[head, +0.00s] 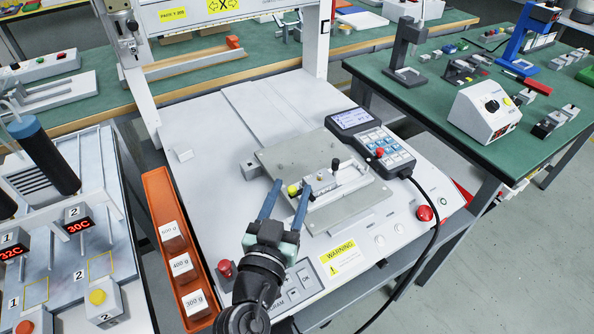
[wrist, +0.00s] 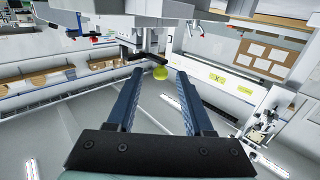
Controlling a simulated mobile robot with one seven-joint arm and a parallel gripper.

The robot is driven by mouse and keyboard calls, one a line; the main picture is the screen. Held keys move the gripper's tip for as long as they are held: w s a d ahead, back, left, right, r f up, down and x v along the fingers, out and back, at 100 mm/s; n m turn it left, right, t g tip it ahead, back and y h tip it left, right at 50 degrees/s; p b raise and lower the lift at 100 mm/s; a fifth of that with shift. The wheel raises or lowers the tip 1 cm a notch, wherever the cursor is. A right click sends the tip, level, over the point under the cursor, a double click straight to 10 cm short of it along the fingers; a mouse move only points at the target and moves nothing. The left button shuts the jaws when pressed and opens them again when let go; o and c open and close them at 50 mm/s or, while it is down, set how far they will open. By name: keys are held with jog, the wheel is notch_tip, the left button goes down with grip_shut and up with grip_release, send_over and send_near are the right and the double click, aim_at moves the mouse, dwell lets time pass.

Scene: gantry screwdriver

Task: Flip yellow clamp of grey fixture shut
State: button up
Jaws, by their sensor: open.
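The grey fixture (head: 330,180) lies on a grey plate on the white gantry machine's bed. The clamp's yellow knob (head: 293,190) is at the fixture's left end; it also shows in the wrist view (wrist: 161,73), near a dark bar. My gripper (head: 291,188) reaches in from below with its blue fingers apart. In the wrist view, the knob appears between the open fingertips (wrist: 159,73), slightly beyond them. I see no contact with either finger. The clamp's lever is partly hidden, and I cannot tell its exact angle.
A keypad controller (head: 372,138) with a black cable sits right of the fixture. A red button (head: 425,213) is at the machine's front right. An orange tray (head: 160,195) holds white weights at left. The machine bed left of the fixture is mostly clear.

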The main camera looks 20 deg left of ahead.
jog(key=shift+w+a, duration=0.15)
jog(key=shift+w, duration=1.1)
jog(key=shift+w+a, duration=0.15)
jog(key=shift+w, duration=1.05)
grip_shut()
